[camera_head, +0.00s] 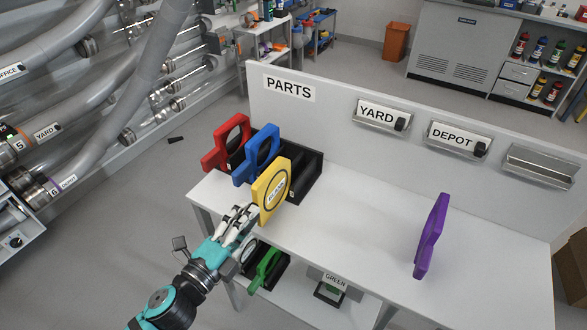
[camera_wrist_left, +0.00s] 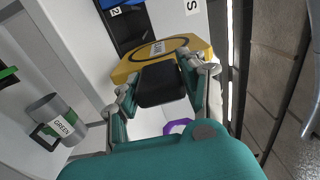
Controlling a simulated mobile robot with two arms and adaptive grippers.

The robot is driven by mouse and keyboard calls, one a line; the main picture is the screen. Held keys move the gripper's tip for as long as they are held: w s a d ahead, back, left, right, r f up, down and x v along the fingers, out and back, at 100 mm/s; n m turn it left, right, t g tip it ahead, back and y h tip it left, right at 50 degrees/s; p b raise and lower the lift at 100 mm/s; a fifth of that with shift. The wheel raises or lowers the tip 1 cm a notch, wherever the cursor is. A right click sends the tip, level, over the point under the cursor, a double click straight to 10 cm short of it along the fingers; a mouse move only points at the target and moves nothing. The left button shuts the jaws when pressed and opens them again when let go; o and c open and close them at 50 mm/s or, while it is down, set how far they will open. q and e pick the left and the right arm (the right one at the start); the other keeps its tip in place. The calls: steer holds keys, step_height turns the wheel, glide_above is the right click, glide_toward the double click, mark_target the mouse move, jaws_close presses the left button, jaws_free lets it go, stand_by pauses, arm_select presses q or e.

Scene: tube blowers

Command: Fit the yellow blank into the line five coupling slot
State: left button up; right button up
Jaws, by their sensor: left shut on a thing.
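The yellow blank (camera_head: 273,192) is a flat plate with a round label, standing upright at the front end of the black parts rack (camera_head: 308,183). My left gripper (camera_head: 246,219) is shut on its near lower part. In the left wrist view the yellow blank (camera_wrist_left: 128,71) lies across the fingers of the left gripper (camera_wrist_left: 165,84). I cannot tell whether the blank is still within the rack. The line five pipe with an orange "5" marker (camera_head: 18,146) and a YARD tag is at the far left. Its slot cannot be made out. My right gripper is not in view.
Red (camera_head: 233,134) and blue (camera_head: 264,146) plates stand in the rack beside the yellow one. A purple plate (camera_head: 432,236) stands on the white table (camera_head: 345,230) to the right. A green piece (camera_head: 265,268) sits on the shelf below. Open floor (camera_head: 130,215) lies between table and pipes.

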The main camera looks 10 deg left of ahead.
arm_select(q)
steer(key=shift+s+a+f, duration=0.1)
steer(key=shift+s+a, duration=0.1)
steer(key=shift+s, duration=0.5)
steer(key=shift+b+v, duration=0.95)
steer(key=shift+v, duration=1.35)
